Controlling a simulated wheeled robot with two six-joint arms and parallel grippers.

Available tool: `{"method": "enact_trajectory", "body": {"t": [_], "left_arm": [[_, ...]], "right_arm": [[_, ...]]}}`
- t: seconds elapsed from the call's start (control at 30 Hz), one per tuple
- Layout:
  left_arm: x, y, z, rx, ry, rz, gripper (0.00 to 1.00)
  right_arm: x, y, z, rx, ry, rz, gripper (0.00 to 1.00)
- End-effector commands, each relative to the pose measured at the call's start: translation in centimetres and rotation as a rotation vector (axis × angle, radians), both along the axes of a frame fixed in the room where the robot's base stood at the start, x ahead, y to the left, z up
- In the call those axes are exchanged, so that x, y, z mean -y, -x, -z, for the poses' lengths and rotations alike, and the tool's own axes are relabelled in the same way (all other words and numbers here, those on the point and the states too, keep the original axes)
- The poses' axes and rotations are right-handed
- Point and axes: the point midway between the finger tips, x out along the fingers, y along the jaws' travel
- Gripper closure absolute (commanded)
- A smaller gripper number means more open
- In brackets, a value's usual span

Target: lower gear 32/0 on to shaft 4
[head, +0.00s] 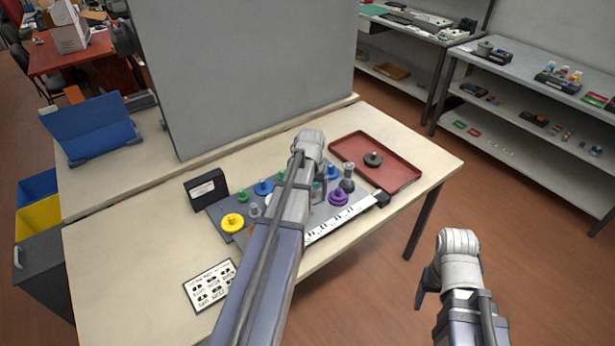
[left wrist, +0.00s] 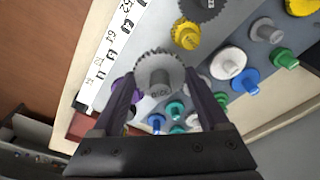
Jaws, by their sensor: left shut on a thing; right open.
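My left gripper (left wrist: 163,95) is shut on a grey toothed gear (left wrist: 160,72), with one finger at each side of it. The gear shows faint marking on its face, too small to read for sure. It is over the grey board (left wrist: 205,85) that carries coloured gears and shafts. In the head view my left wrist covers the middle of the board (head: 270,222), hiding the gripper's fingertips. I cannot tell which shaft is shaft 4 or whether the held gear touches one. My right gripper (head: 432,288) is open and empty, off the table's front right.
A yellow gear (head: 233,222) and a purple gear (head: 338,197) sit on the board. A red tray (head: 405,178) holds a dark gear (head: 373,159). A black box (head: 206,188) stands behind the board; a printed card (head: 211,286) lies at the front left.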

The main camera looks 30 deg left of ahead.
Motion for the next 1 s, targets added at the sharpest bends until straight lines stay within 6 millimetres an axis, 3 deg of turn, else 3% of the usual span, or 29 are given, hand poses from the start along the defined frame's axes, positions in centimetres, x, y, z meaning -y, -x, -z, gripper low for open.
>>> {"method": "enact_trajectory", "body": {"t": [0.03,0.2,0.3,0.67,1.0], "left_arm": [[0.0,0.0,-1.3,0.000,0.000,0.008,0.77],[0.0,0.0,-4.1,0.001,0.002,0.044,0.77],[0.0,0.0,-4.5,0.001,0.002,0.058,0.77],[0.0,0.0,-3.0,0.001,0.002,0.059,0.77],[0.0,0.0,0.5,0.001,0.002,0.059,0.77]], "right_arm": [[0.0,0.0,-1.3,0.000,0.000,0.000,0.31],[0.0,0.0,-4.1,0.000,0.000,0.000,0.31],[0.0,0.0,-4.5,0.000,0.000,-0.001,0.31],[0.0,0.0,-3.0,0.000,0.000,0.000,0.31],[0.0,0.0,0.5,0.000,0.000,0.000,0.31]]}}
